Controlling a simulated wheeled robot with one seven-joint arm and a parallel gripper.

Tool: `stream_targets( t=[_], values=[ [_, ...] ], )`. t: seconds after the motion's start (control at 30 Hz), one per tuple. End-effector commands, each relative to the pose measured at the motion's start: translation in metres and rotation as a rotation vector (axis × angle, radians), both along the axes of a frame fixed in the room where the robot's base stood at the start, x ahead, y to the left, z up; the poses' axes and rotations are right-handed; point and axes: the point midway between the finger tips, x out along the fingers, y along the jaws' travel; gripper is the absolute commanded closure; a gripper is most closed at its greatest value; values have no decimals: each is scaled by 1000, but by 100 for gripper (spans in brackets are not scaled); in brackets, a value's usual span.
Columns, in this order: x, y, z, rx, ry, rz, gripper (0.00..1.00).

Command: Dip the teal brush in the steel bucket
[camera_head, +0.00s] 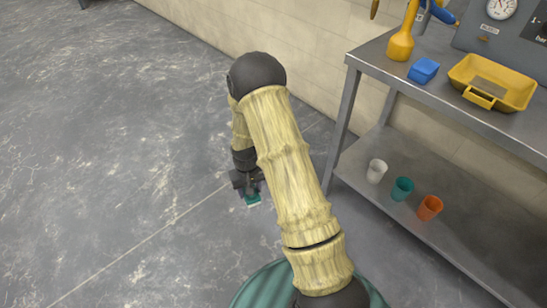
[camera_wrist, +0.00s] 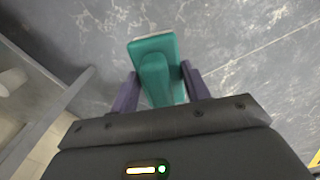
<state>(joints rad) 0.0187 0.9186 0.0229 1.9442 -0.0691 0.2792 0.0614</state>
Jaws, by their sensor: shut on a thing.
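The teal brush (camera_wrist: 153,68) is between the two fingers of my gripper (camera_wrist: 159,72) in the wrist view, its broad end pointing away from the palm. My gripper is shut on it. In the head view my gripper (camera_head: 247,181) hangs over the grey floor, left of the metal bench, with a bit of the teal brush (camera_head: 253,199) showing below it. My arm hides part of this area. I cannot make out a steel bucket for certain in either view.
The metal bench (camera_head: 450,97) at right holds a yellow tray (camera_head: 509,82), a blue block-shaped thing (camera_head: 424,70) and a yellow bottle-shaped thing (camera_head: 401,43). Its lower shelf bears white (camera_head: 376,171), teal (camera_head: 402,189) and orange (camera_head: 429,208) cups. The floor at left is clear.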

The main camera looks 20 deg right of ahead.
Motion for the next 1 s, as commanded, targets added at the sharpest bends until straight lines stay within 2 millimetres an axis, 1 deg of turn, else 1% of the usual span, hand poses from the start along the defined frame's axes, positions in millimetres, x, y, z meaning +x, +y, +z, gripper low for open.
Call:
stream_targets(
  t=[0.03,1.0],
  values=[
    [0,0,-5,0,0,0,71],
    [0,0,-67,0,0,0,71]
  ],
)
